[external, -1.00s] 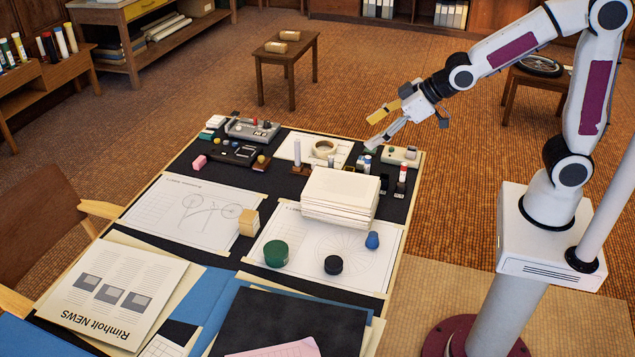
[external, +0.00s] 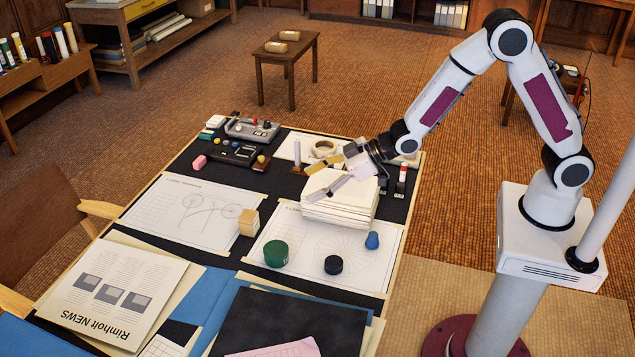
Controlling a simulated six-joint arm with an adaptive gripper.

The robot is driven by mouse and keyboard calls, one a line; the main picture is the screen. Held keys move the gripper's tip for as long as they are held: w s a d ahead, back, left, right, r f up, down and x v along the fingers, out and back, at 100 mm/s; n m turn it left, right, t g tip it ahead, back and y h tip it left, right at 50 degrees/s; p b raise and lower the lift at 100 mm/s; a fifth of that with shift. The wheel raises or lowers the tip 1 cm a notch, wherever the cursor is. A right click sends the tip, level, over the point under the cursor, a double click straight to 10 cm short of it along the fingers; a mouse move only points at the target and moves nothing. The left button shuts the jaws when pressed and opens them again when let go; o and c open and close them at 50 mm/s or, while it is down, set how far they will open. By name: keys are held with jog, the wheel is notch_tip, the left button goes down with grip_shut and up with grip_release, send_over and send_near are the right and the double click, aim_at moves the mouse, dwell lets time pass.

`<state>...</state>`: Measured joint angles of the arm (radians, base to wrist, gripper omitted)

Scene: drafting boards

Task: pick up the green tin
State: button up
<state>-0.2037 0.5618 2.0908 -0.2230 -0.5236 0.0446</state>
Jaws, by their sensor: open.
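The green tin (external: 276,254) is a short round dark-green cylinder. It stands upright on the drawing sheet at the near middle of the board, left of a black round tin (external: 333,264). My gripper (external: 322,186) is open and empty, its two fingers pointing left above the white stack of paper (external: 340,208). It is above and to the right of the green tin, clearly apart from it. Nothing hides the tin.
A blue knob-like object (external: 372,240) stands right of the tin, and a wooden block (external: 249,222) stands behind it to the left. An upright white cylinder (external: 297,152) stands near my gripper. Dark folders (external: 290,322) and a newspaper (external: 115,295) lie in front.

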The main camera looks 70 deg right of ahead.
aim_at(280, 248)
jog(key=a+f+y, duration=0.1)
jog(key=a+f, duration=0.1)
jog(key=f, duration=0.2)
jog(key=a+f+y, duration=0.1)
jog(key=a+f, duration=0.2)
jog(key=f, duration=0.1)
jog(key=w+a+f+n, duration=0.1)
jog(key=a+f, duration=0.2)
jog(key=f, duration=0.1)
jog(key=shift+w+f+y, duration=0.1)
jog(key=shift+f+y, duration=0.1)
jog(key=shift+y, duration=0.2)
jog(key=shift+a+f, duration=0.25)
jog(key=shift+f, duration=0.3)
jog(key=shift+x, duration=1.25)
jog(key=shift+x, duration=2.55)
jog(key=shift+w+d, duration=0.1)
jog(key=shift+r, duration=0.1)
jog(key=c, duration=1.3)
